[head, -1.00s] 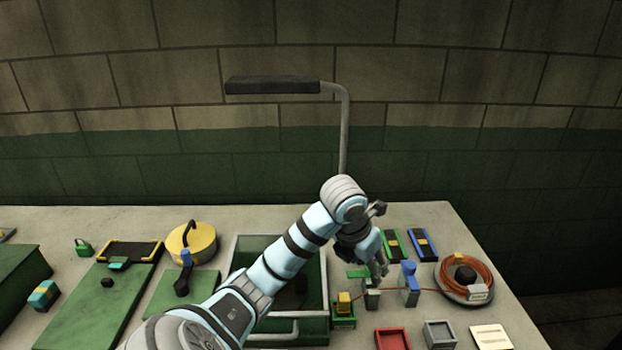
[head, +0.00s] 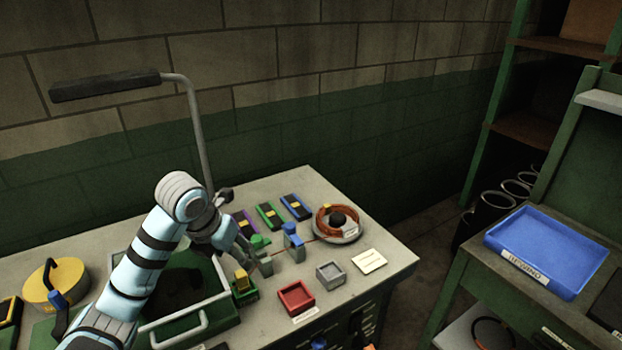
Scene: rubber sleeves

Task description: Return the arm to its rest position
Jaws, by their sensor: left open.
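My left arm comes in from the lower left of the head view and reaches over the workbench (head: 385,265). My left gripper (head: 262,262) is open, low over the bench beside a small grey block with a green top (head: 260,243). I cannot tell whether the fingers touch that block. A yellow piece in a green holder (head: 243,284) stands just below and left of the gripper. My right gripper is not in view.
A lamp (head: 110,84) on a bent post rises behind my arm. A blue-topped block (head: 293,242), an orange cable coil (head: 338,222), a red tray (head: 296,298) and a grey tray (head: 330,274) lie to the right. A blue bin (head: 545,250) sits on a separate stand.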

